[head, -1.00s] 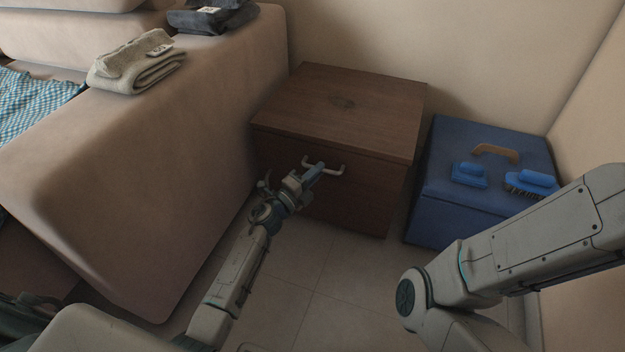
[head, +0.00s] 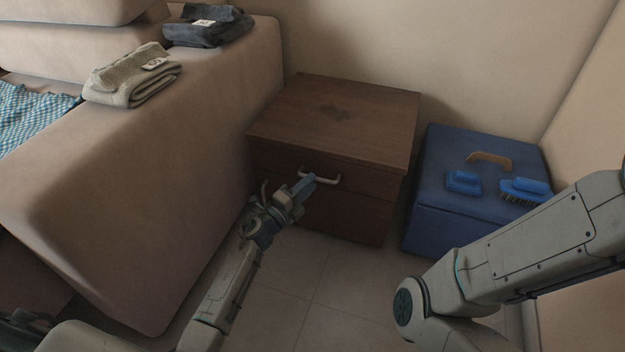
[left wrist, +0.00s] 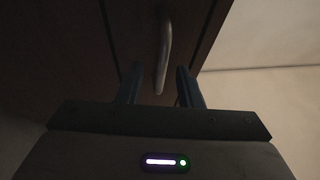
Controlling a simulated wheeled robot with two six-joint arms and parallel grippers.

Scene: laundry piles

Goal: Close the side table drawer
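The brown wooden side table (head: 345,112) stands against the wall beside the sofa. Its drawer front (head: 362,183), with a curved metal handle (head: 325,180), faces me above a lower panel. The front looks close to flush, but I cannot tell if a small gap remains. My left gripper (head: 307,183) is at the left part of the handle. In the left wrist view, the fingers of my left gripper (left wrist: 159,85) are apart, with the end of the handle (left wrist: 165,45) showing between them. I cannot tell if they touch it. My right gripper is outside the views.
The sofa (head: 150,180) rises close on the left, with folded grey-beige (head: 130,78) and dark cloths (head: 208,28) on its arm. A blue box (head: 440,185) with brushes (head: 525,190) stands right of the table. Bare tiled floor (head: 330,285) lies in front.

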